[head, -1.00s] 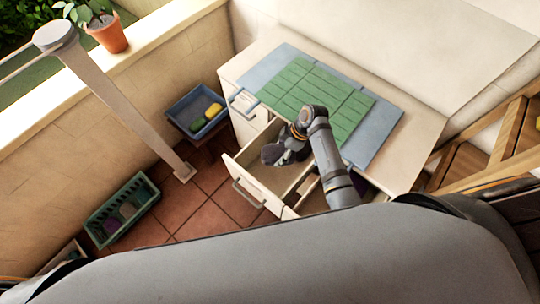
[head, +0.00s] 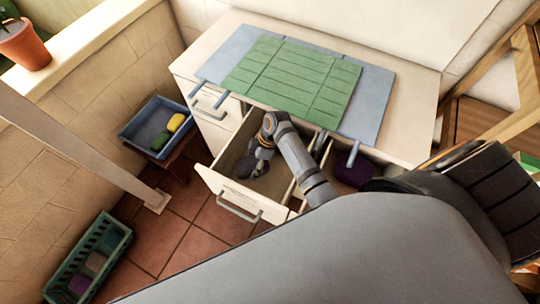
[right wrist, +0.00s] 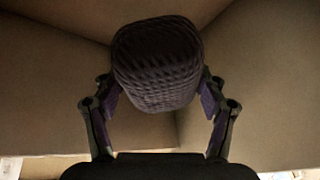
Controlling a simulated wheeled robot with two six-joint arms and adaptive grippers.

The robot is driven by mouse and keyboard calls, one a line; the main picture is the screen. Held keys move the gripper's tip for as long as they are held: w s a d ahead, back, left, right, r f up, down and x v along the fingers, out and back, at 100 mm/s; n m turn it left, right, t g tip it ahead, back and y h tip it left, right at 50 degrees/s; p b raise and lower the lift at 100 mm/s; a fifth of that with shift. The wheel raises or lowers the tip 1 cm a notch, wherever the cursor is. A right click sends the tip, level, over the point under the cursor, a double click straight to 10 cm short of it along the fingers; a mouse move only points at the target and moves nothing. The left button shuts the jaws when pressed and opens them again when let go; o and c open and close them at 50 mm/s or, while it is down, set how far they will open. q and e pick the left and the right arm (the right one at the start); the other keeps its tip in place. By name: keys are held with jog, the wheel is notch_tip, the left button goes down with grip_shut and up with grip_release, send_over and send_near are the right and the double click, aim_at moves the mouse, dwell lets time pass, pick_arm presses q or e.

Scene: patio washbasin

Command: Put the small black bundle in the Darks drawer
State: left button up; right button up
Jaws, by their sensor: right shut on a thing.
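The small black bundle (right wrist: 157,62) is a dark, knitted-looking roll between the two fingers of my right gripper (right wrist: 158,95) in the right wrist view. The fingers are shut on its sides. In the head view my right gripper (head: 248,166) is inside the open drawer (head: 240,204), below its rim. The drawer has a white front with a grey handle and beige inner walls. The bundle is hard to tell from the gripper in the head view. I cannot tell whether it touches the drawer floor. No label shows on the drawer. My left gripper is not in view.
A second open drawer beside it holds a purple bundle (head: 353,171). A green slatted mat (head: 290,75) lies on a blue cloth (head: 372,100) on the cabinet top. A blue tray (head: 136,135) holds yellow and green items. A green crate (head: 117,238) with bundles stands on the tiles.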

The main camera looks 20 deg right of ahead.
notch_tip(320, 180, down, 6)
jog(key=shift+r, duration=0.1)
jog(key=shift+f+b, duration=0.6)
jog(key=shift+f, duration=1.45)
jog(key=o, duration=1.2)
jog(key=shift+r, duration=0.15)
jog(key=p+v, duration=0.1)
jog(key=v, duration=1.1)
